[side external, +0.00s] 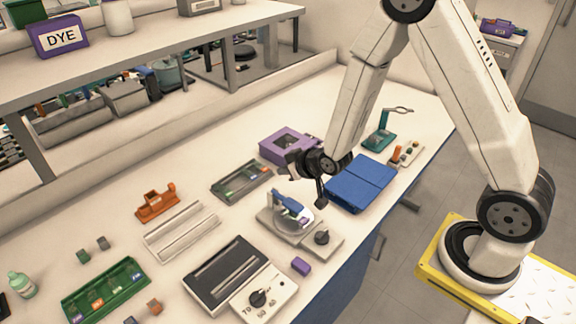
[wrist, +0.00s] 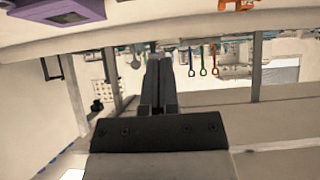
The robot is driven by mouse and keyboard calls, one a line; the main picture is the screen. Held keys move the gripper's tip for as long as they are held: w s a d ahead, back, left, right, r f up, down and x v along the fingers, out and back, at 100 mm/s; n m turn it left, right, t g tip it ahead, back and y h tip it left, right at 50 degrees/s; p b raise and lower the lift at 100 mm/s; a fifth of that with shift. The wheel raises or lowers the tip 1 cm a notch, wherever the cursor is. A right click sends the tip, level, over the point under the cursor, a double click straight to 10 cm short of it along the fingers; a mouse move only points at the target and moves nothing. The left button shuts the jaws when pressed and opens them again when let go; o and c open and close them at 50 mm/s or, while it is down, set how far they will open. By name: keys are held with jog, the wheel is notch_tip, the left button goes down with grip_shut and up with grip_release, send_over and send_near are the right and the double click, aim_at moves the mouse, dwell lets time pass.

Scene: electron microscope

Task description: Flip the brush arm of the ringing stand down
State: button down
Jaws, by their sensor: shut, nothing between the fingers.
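What I take to be the ringing stand (side external: 300,237) is on the bench in the side view. It has a pale base, a round disc, a black knob (side external: 322,237) at its front right and a blue arm (side external: 289,202) slanting above the disc. The blue arm's exact angle is hard to tell. My gripper (side external: 293,165) is above and behind the stand, apart from it. In the wrist view its dark fingers (wrist: 158,85) are together and empty, pointing toward the back shelving. The stand is not visible in the wrist view.
A purple box (side external: 283,146) is close to my gripper. A blue folder-like case (side external: 361,184) lies right of the stand. A heater-like unit with a dial (side external: 226,273) and a small purple block (side external: 301,266) are in front. A teal stand (side external: 379,140) is farther right.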

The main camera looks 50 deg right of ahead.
jog(key=v, duration=0.7)
jog(key=shift+s+r, duration=0.3)
dwell(0.3)
jog(key=shift+s, duration=0.15)
dwell(0.4)
